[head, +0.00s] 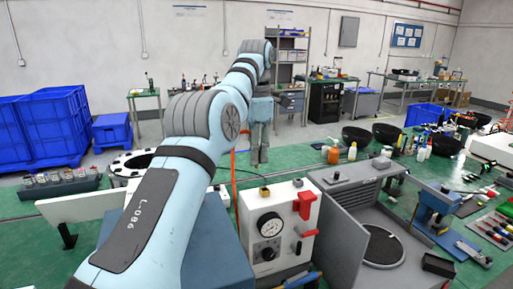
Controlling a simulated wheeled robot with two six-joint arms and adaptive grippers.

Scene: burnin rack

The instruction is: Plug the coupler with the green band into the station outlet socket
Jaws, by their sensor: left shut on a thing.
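My left arm comes in from the bottom left, and its gripper (259,161) points down above the station. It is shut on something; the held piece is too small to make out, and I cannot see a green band. An orange hose (234,178) rises just left of the gripper. The station (247,210) is a white box with a round gauge (270,224), a red valve handle (305,204) and a dark knob. A small brass fitting (264,192), which looks like the outlet socket, stands on its top below the gripper, apart from it. My right gripper is not in view.
A grey open-lidded machine (340,222) stands right of the station. A blue press (434,205) and a tool tray (493,231) are farther right. Bottles (352,152) and black bowls (388,133) stand behind. A vial rack (62,183) is at the left.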

